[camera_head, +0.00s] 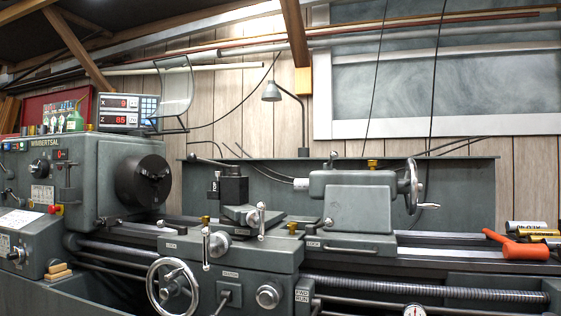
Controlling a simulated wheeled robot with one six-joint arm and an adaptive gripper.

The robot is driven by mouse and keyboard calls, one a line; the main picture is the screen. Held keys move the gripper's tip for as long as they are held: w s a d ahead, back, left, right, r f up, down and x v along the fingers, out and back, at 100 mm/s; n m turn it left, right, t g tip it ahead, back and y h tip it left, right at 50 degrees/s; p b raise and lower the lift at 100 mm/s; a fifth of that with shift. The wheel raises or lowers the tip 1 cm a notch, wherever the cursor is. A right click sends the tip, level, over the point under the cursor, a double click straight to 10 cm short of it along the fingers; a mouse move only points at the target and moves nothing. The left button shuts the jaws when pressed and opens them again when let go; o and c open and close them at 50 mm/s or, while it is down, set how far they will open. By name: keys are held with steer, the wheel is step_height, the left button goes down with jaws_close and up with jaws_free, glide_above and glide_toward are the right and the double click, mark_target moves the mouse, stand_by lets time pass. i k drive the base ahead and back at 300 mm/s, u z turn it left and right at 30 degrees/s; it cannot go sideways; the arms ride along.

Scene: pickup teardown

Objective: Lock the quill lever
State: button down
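A grey-green lathe tailstock (352,202) stands on the bed right of centre. Its quill (301,184) sticks out to the left. A short lever with a ball end (333,156) stands nearly upright at the top left of the tailstock, seemingly the quill lever; no label on it is readable. A second small ball-ended handle (328,223) sits low on the tailstock's left side. A brass-coloured cap (373,164) is on top, and a handwheel (412,187) is at the right end. My gripper is not in view, and nothing touches the lever.
The carriage with its tool post (233,187) is left of the tailstock. The chuck (145,181) and headstock are further left. An orange hammer (518,246) lies at the right by several cans. A lamp (272,92) stands behind. Space above the tailstock looks clear.

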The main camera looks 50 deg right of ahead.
mark_target(334, 155)
steer(key=u, duration=0.05)
steer(key=i, duration=1.35)
steer(key=z, duration=0.65)
steer(key=k, duration=0.85)
steer(key=z, duration=0.35)
